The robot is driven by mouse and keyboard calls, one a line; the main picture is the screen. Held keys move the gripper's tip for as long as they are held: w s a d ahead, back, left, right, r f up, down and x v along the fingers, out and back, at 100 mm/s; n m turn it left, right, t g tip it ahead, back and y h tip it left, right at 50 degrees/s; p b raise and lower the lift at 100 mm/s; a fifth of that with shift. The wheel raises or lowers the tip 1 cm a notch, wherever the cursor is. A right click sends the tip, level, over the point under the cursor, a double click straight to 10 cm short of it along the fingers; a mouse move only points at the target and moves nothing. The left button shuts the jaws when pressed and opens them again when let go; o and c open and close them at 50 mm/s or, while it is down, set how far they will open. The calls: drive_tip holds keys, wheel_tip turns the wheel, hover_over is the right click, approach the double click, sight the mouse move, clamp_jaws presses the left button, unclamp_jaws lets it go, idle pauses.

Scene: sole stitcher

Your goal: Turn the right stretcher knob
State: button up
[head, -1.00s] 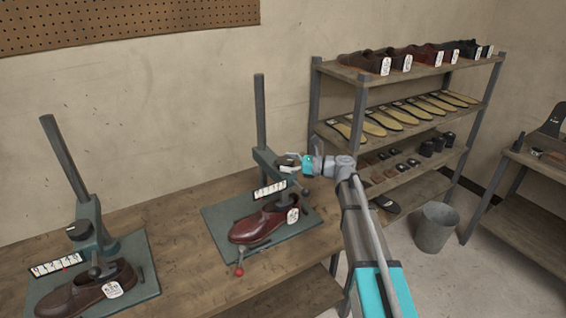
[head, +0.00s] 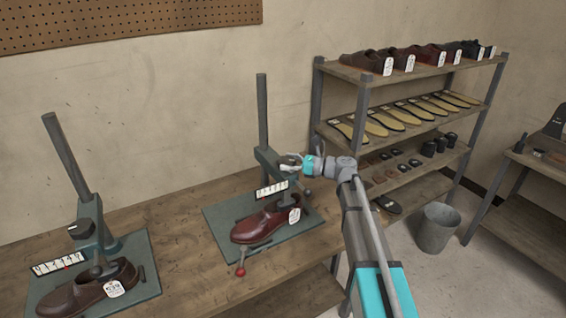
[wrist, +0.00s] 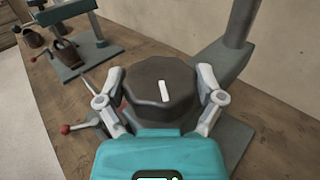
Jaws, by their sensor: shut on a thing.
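The right stretcher (head: 262,120) stands on the bench with a dark red shoe (head: 258,226) under its arm. Its dark, scalloped knob (wrist: 150,82) fills the middle of the wrist view. A white mark on the knob's top points nearly straight up in that view, leaning slightly. My gripper (wrist: 160,98) is shut on the knob, one finger against each side.
The left stretcher (head: 66,150) stands apart on the same bench (head: 170,215), with a brown shoe under it. A red-tipped lever (head: 240,270) sticks out at the right stretcher's front. A shelf rack (head: 318,100) with shoes and soles stands behind my arm.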

drive_tip(key=shift+s+d+f+t, duration=0.1)
drive_tip(key=shift+s+t, duration=0.2)
drive_tip(key=shift+s+m+t+h, duration=0.15)
drive_tip(key=shift+m+t+h, duration=0.35)
drive_tip(key=shift+m+t, duration=0.85)
drive_tip(key=m+t+h, duration=0.2)
drive_tip(key=t, duration=0.1)
drive_tip(key=m+t+h, duration=0.1)
drive_tip(key=m+t, duration=0.1)
drive_tip(key=t, duration=0.1)
drive_tip(key=shift+h, duration=0.4)
drive_tip(key=m+t+h, duration=0.3)
drive_tip(key=m+h, duration=0.1)
drive_tip(key=h, duration=0.1)
drive_tip(key=shift+t, duration=0.35)
drive_tip(key=shift+m+t+h, duration=0.7)
drive_tip(key=shift+m+h, duration=1.15)
drive_tip(key=shift+h, duration=0.95)
drive_tip(key=shift+m+h, duration=0.3)
drive_tip(key=shift+h, duration=0.2)
drive_tip(key=o, duration=0.8)
drive_tip(key=shift+o, duration=0.3)
drive_tip(key=shift+r, duration=0.2)
